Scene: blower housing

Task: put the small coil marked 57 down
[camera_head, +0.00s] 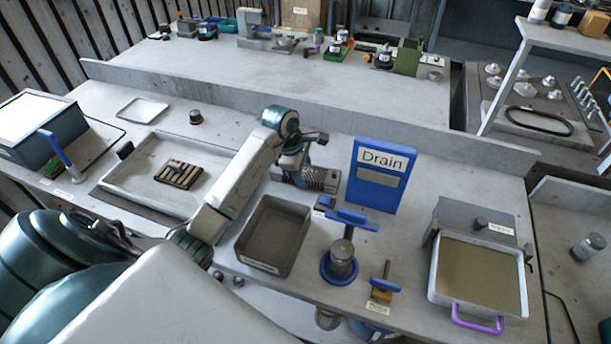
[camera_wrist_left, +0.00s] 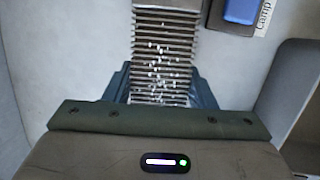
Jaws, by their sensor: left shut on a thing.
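My left gripper (camera_head: 295,165) reaches over the middle of the near bench, behind the dark open bin. It is shut on the small coil (camera_head: 322,180), a grey, finely ribbed block partly hidden by the gripper. In the left wrist view the ribbed coil (camera_wrist_left: 166,35) sticks out ahead between the two teal fingers, with white specks on its ribs. The number 57 is not readable. The coil is low at the bench top; I cannot tell whether it touches. My right gripper is not in view.
The dark bin (camera_head: 274,234) stands in front of the gripper. A blue Drain sign (camera_head: 378,176) stands to the right of the coil. A blue-handled clamp (camera_head: 340,262) is in front of the sign. A large shallow tray (camera_head: 140,170) lies left. Bench behind the coil is clear.

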